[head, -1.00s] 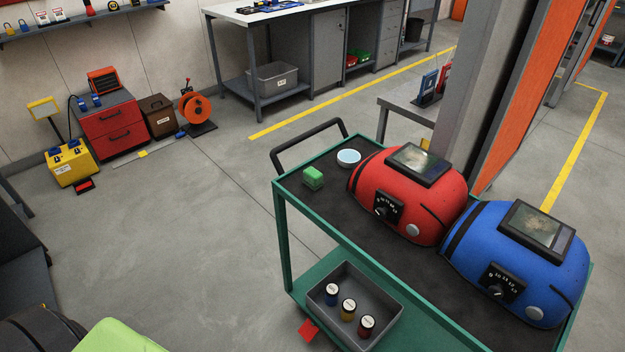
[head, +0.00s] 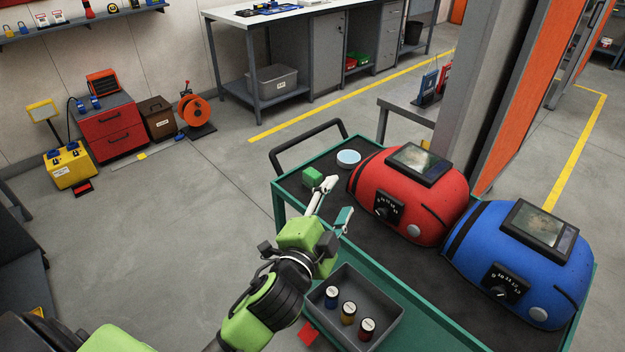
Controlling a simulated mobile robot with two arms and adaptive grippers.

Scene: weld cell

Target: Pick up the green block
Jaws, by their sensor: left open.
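The green block (head: 312,177) sits on the dark top of the green-framed cart (head: 400,264), near its left end. My left gripper (head: 336,200) reaches in from the lower left over the cart's near edge. Its two fingers are spread apart with nothing between them. The tip of one finger is close to the block's near right side in the picture; I cannot tell whether they touch. My right gripper is not in view.
A round white-rimmed dish (head: 348,158) stands just right of the block.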

